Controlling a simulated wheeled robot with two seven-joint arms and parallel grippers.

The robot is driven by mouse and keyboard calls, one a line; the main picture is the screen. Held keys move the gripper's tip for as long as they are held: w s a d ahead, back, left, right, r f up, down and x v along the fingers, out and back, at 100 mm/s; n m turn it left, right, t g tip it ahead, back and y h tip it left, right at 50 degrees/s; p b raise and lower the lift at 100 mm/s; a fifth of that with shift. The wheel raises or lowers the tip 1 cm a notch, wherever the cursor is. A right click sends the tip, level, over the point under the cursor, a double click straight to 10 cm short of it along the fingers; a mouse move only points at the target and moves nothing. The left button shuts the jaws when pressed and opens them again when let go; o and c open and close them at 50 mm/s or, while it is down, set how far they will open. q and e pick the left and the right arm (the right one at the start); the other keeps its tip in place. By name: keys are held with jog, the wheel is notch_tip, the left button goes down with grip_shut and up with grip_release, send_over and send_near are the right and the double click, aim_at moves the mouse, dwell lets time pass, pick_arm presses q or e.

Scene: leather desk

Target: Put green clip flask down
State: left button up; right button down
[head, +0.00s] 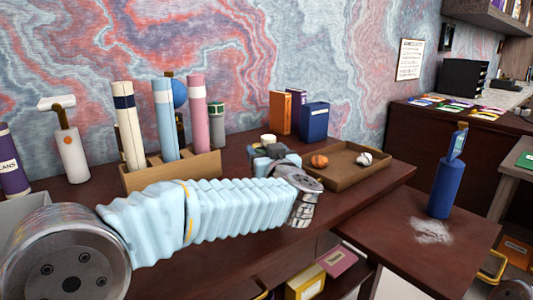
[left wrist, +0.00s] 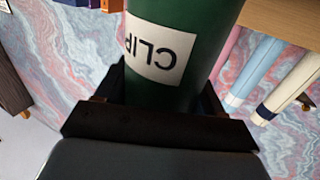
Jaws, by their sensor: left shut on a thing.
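The green clip flask (left wrist: 190,85), with a white label reading CLIP upside down, fills the middle of the left wrist view. My left gripper (left wrist: 160,108) is shut on it, a dark jaw on either side. In the head view my left gripper (head: 264,154) is over the back of the desk, between the box of tubes and the tray. The gripper and wrist hide much of what is there, so I cannot tell how high the flask is or whether it touches the desk. My right gripper is not in view.
A box (head: 175,171) holds tall tubes; a green cylinder (head: 216,130) stands beside them. A brown tray (head: 342,178) holds small objects. Books (head: 313,118) stand by the wall. A blue bottle (head: 444,190) stands on the lower table at right. The desk's front right is clear.

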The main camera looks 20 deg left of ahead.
pick_arm(q)
jog(key=shift+f, duration=0.15)
jog(key=o, duration=1.5)
jog(key=v, duration=0.6)
jog(key=b+v, duration=0.1)
jog(key=v, duration=0.5)
jog(key=shift+r, duration=0.2)
